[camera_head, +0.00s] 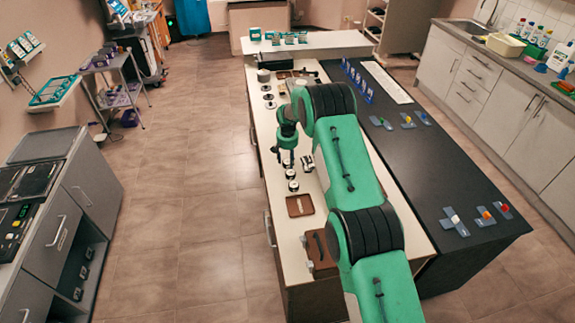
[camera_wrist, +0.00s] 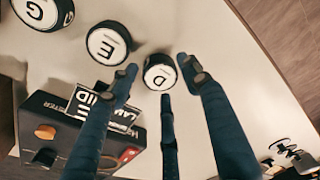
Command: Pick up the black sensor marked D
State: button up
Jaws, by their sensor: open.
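The black sensor marked D (camera_wrist: 161,71) is a short round puck with a white lettered top. It stands on the pale worktop, in the middle of the wrist view. My gripper (camera_wrist: 158,78) is open, its blue fingers pointing towards sensor D, with fingertips to its left and right in the picture. I cannot tell whether they touch it. In the head view my gripper (camera_head: 287,158) hangs over the pale bench, close to small black-and-white pucks (camera_head: 293,186). Their letters are too small to read there.
Similar sensors marked E (camera_wrist: 108,42) and G (camera_wrist: 36,10) stand to the left of D. A dark labelled box (camera_wrist: 70,126) lies below them. A brown tray (camera_head: 299,206) sits on the pale bench. The dark worktop (camera_head: 420,165) beside it holds several small coloured parts.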

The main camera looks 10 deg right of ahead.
jog(key=shift+f, duration=0.4)
jog(key=c, duration=1)
